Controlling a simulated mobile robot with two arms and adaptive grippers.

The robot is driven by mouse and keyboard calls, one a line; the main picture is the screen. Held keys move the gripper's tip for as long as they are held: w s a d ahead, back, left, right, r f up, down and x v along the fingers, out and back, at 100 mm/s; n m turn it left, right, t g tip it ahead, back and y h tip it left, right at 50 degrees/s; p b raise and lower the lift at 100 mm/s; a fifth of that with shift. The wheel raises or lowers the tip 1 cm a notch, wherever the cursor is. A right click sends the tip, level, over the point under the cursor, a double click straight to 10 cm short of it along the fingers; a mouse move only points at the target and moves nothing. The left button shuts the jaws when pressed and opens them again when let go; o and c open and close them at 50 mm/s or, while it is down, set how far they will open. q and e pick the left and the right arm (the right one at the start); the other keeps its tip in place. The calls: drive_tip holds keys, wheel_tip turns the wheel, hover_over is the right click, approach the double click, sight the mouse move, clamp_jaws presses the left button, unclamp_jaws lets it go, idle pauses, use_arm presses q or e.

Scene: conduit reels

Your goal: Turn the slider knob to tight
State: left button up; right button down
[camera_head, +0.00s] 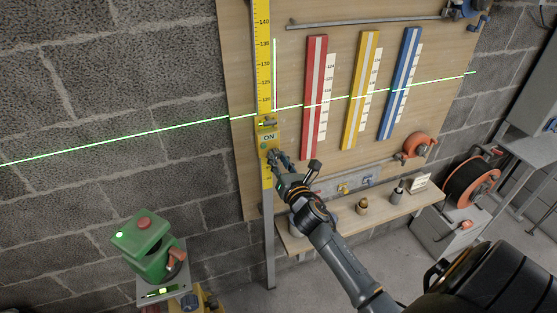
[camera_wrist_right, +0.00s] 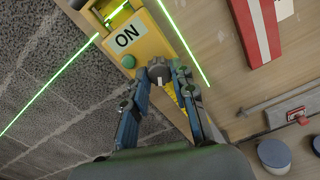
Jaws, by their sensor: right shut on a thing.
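The yellow slider (camera_head: 266,128) sits on the yellow vertical ruler (camera_head: 263,60) and carries a white ON label. It also shows in the right wrist view (camera_wrist_right: 154,38), with a green button beside the label. The dark round slider knob (camera_wrist_right: 159,70) has a white mark that points toward the gripper side. My right gripper (camera_wrist_right: 160,73) is shut on the knob, one finger on each side of it. In the head view my right gripper (camera_head: 274,156) hides the knob. My left gripper is not in view.
Red (camera_head: 315,95), yellow (camera_head: 361,90) and blue (camera_head: 400,85) strips hang on the wooden board to the right. A shelf (camera_head: 340,222) with small items lies below. A green laser device (camera_head: 143,236) stands lower left. A green line crosses the wall and board.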

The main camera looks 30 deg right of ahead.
drive_tip(key=m, duration=0.6)
drive_tip(key=shift+m, duration=0.4)
drive_tip(key=m, duration=0.3)
drive_tip(key=shift+r+m, duration=0.1)
drive_tip(key=shift+m, duration=0.2)
drive_tip(key=m, duration=0.3)
drive_tip(key=shift+m, duration=0.3)
drive_tip(key=m, duration=0.3)
drive_tip(key=shift+r+m+p, duration=0.1)
drive_tip(key=shift+m+p, duration=0.2)
drive_tip(key=m, duration=0.3)
drive_tip(key=shift+m+p, duration=0.3)
drive_tip(key=shift+m, duration=0.1)
drive_tip(key=m, duration=0.3)
drive_tip(key=shift+p, duration=0.35)
drive_tip(key=shift+m, duration=1.7)
drive_tip(key=shift+p, duration=0.3)
